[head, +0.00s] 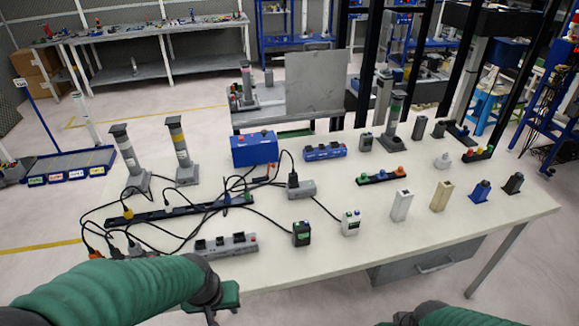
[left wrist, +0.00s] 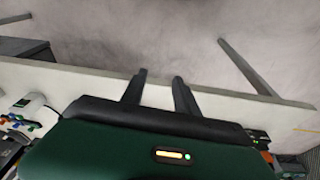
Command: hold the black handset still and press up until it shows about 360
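The black handset (head: 301,233) stands on the white table near its front edge, with small green marks at its top. No display reading can be made out. My left gripper (head: 213,312) is at the table's front edge, to the left of the handset and apart from it. In the left wrist view its two dark fingers (left wrist: 160,84) are spread with nothing between them. I cannot make out the black handset surely in that view. My right arm shows only at the bottom edge of the head view; its fingers are out of view.
A white handset (head: 350,223) stands just right of the black one. A grey power strip (head: 226,245) lies left of it, with black cables behind. A blue box (head: 254,149), posts and small blocks stand farther off.

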